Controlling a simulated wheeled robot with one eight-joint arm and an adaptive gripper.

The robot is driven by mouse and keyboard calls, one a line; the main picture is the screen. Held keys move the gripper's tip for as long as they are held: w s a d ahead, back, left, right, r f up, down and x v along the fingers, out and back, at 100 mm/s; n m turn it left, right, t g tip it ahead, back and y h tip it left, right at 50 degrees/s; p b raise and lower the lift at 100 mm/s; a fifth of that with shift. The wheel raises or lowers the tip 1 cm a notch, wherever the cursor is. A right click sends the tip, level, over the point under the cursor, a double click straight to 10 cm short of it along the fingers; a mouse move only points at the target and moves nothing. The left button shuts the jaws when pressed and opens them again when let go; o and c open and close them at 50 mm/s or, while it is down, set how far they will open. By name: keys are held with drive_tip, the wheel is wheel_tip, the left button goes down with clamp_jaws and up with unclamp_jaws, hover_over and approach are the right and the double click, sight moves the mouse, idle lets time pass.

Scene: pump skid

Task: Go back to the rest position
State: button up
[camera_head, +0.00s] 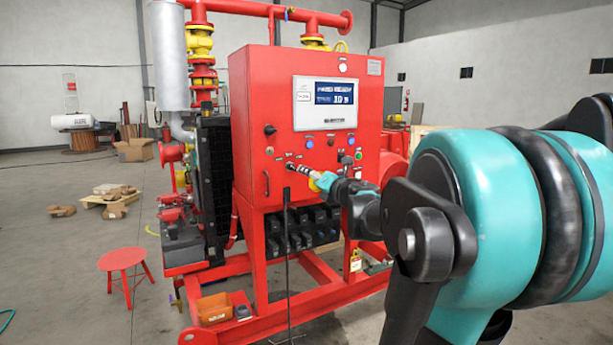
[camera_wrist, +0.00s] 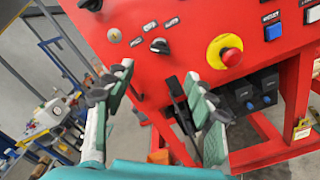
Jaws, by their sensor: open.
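My gripper (camera_wrist: 155,110) is open in the wrist view, its two fingers apart with nothing held between them. The red control cabinet (camera_wrist: 140,20) of the pump skid fills much of that view behind the fingers. In the head view my gripper (camera_head: 296,168) is in front of the lower part of the cabinet (camera_head: 250,110), near its row of knobs. My teal arm reaches in from the right. I cannot tell whether a fingertip touches the panel.
A red stool (camera_head: 121,260) stands on the floor at left. The red skid frame (camera_head: 300,295) lies below the cabinet, with an orange bin (camera_head: 214,308) on it. Cardboard boxes (camera_head: 133,150) lie farther back. The floor at left is largely clear.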

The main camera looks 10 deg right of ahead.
drive_tip(key=shift+s, duration=0.2)
drive_tip(key=shift+d, duration=0.1)
drive_tip(key=s+d+f+m+g+h, duration=0.2)
drive_tip(key=s+d+f+m+h, duration=0.35)
drive_tip(key=f+m, duration=0.4)
drive_tip(key=s+d+f+m+g+h, duration=0.2)
drive_tip(key=s+d+f+m+h, duration=0.35)
drive_tip(key=m, duration=0.75)
drive_tip(key=s+a+f+m+g+y, duration=0.2)
drive_tip(key=s+a+f+m+g, duration=0.2)
drive_tip(key=s+f, duration=0.5)
drive_tip(key=s+a+f+m+g+y, duration=0.3)
drive_tip(key=s+a+f+m+g, duration=0.2)
drive_tip(key=f, duration=0.9)
drive_tip(key=s+a, duration=0.2)
drive_tip(key=s, duration=0.2)
drive_tip(key=shift+s+f, duration=0.25)
drive_tip(key=shift+s, duration=0.15)
